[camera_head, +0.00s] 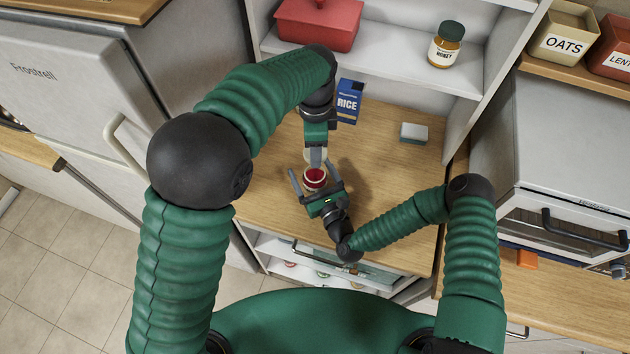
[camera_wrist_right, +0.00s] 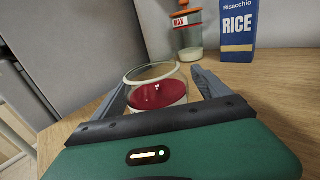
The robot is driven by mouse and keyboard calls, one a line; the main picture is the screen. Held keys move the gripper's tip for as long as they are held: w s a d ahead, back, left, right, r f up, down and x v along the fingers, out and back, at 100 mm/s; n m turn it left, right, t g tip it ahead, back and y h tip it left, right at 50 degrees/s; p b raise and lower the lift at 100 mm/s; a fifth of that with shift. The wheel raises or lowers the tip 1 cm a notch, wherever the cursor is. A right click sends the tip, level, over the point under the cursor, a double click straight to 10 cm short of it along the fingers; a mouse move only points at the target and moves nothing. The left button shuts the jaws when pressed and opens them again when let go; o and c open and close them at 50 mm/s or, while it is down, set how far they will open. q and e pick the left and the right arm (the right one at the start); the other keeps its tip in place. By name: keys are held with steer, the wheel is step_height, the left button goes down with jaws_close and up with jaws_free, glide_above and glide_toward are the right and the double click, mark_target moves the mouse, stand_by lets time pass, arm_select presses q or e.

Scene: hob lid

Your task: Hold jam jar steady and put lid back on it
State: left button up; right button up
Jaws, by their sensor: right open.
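The jam jar (camera_head: 315,177) is a small clear glass with red jam, standing on the wooden worktop. It also shows in the right wrist view (camera_wrist_right: 157,92), upright, its top uncovered. My right gripper (camera_head: 314,180) is open, with one grey finger on each side of the jar; I cannot tell whether they touch it. My left gripper (camera_head: 316,158) points down from above, just behind the jar in the head view. Whether its fingers are open or hold something is unclear. I cannot make out the lid.
A glass container marked MAX (camera_wrist_right: 188,35) stands behind the jar. A honey jar (camera_head: 446,46) and red box (camera_head: 318,26) sit on the shelf.

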steer(key=shift+c, duration=0.3)
jaws_close()
arm_select(q)
glide_above(315, 170)
steer(key=shift+f, duration=2.45)
